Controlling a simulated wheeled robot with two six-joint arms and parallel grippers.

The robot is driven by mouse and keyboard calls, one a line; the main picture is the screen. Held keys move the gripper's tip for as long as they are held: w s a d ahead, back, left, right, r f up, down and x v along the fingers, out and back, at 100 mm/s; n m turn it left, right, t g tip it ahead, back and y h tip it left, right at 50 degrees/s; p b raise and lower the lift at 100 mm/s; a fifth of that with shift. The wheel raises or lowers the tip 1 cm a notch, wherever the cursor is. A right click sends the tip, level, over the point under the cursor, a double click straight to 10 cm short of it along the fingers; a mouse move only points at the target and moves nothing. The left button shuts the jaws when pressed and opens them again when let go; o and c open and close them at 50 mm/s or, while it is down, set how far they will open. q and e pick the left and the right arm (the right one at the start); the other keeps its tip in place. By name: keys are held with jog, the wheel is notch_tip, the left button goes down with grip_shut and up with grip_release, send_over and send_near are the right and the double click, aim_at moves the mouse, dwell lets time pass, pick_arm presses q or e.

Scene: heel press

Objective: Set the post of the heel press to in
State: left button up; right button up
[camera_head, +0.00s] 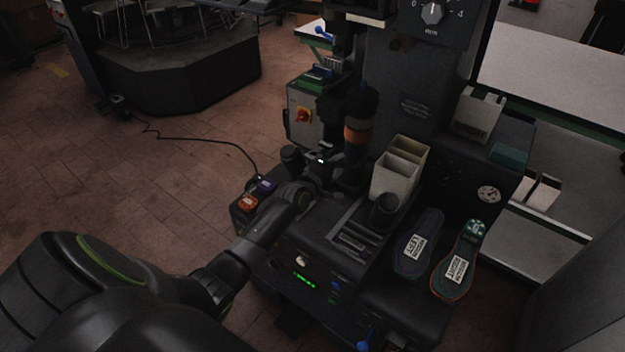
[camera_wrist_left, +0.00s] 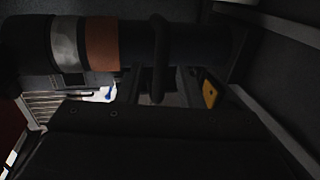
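The heel press post is a dark upright cylinder with an orange band (camera_head: 358,132), standing at the left of the press. In the left wrist view the post (camera_wrist_left: 195,42) lies across the top, with its orange band and a silver band at left. A black loop or bar (camera_wrist_left: 158,50) crosses the post there. My left gripper (camera_head: 330,172) is low beside the post; in the wrist view its fingers (camera_wrist_left: 163,88) stand apart on either side of the bar. I cannot tell whether they touch it. My right gripper is out of view.
Two insoles, left (camera_head: 418,245) and right (camera_head: 458,265), lie on the press's front ledge. A cream bin (camera_head: 394,176) and a dark cup (camera_head: 384,211) stand right of the post. A control box with a red knob (camera_head: 303,115) is behind. Open floor (camera_head: 150,190) lies at left.

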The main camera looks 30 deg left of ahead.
pick_arm(q)
jog(key=p+v, duration=0.2)
jog(key=v, duration=1.2)
jog(key=shift+s, duration=0.15)
jog(key=shift+a+r, duration=0.1)
jog(key=s+a+f+m+g+y, duration=0.15)
jog(key=s+f, duration=0.35)
jog(key=f, duration=0.5)
jog(key=s+a+f+m+g, duration=0.1)
jog(key=s+f+m+g, duration=0.3)
jog(key=f, duration=0.5)
jog(key=s+a+f+m+g+y, duration=0.1)
jog(key=s+f+m+g, duration=0.1)
jog(key=s+f, duration=0.6)
jog(key=s+d+f+m+g, duration=0.2)
jog(key=s+f, duration=0.4)
jog(key=s, duration=0.3)
jog(key=s+d+f+m+g, duration=0.2)
jog(key=s+f+m, duration=0.2)
jog(key=s, duration=0.6)
jog(key=s+d+f+m+g, duration=0.1)
jog(key=s+f+m+g, duration=0.2)
jog(key=s+f, duration=0.5)
jog(key=shift+s+d, duration=0.4)
jog(key=shift+s, duration=0.45)
jog(key=shift+f+h, duration=0.1)
jog(key=shift+h, duration=0.15)
